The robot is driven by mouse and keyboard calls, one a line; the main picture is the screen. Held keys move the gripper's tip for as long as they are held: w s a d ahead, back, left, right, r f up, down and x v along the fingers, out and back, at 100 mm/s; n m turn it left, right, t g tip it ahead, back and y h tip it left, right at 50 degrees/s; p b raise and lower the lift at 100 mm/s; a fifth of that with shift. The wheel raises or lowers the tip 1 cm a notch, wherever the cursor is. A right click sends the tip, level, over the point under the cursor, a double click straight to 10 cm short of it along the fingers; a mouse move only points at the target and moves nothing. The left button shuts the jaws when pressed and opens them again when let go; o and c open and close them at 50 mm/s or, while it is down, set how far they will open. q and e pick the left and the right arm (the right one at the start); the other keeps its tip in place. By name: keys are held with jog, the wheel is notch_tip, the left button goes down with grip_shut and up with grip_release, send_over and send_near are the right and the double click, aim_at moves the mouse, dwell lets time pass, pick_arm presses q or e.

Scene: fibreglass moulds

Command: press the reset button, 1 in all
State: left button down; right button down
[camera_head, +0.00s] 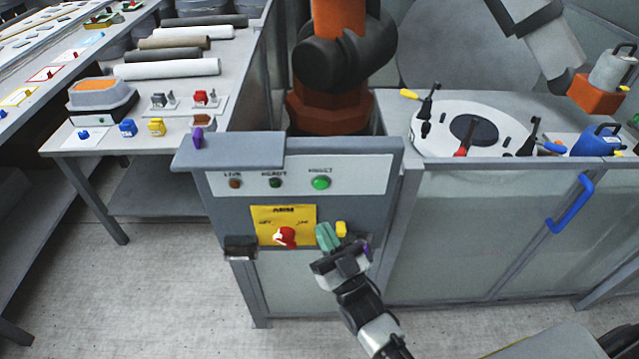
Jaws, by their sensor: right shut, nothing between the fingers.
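A grey control panel (225,208) stands in the middle of the head view. Its white strip carries a bright green round button or lamp (320,182), whose blurred label seems to read reset. My right gripper (341,258) is shut and empty, in front of the lower right of the panel, below the green round. A teal piece (327,237) and a small yellow piece (341,229) show just above the fingers; I cannot tell whether the gripper touches them. My left gripper is not in view.
A red knob (285,236) sits on a yellow plate. Behind stands an orange robot base (330,110). A glazed fence with a blue handle (570,203) is at right, a table with rolls (165,68) at left.

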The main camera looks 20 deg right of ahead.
aim_at(321, 185)
jog(key=w+d+b, duration=0.2)
jog(key=w+b, duration=0.1)
jog(key=w, duration=0.5)
jog(key=shift+w+d, duration=0.25)
jog(key=shift+w, duration=0.05)
jog(key=shift+w+f+b, duration=0.1)
jog(key=shift+b, duration=0.2)
dwell(1.7)
jog(key=shift+w+d, duration=0.1)
jog(key=shift+w, duration=0.2)
jog(key=shift+w+d+b, duration=0.1)
jog(key=shift+w+b, duration=0.25)
dwell(0.7)
jog(key=shift+s, duration=0.1)
jog(key=shift+s+a+p, duration=0.2)
jog(key=shift+s+p, duration=0.2)
jog(key=shift+s, duration=0.3)
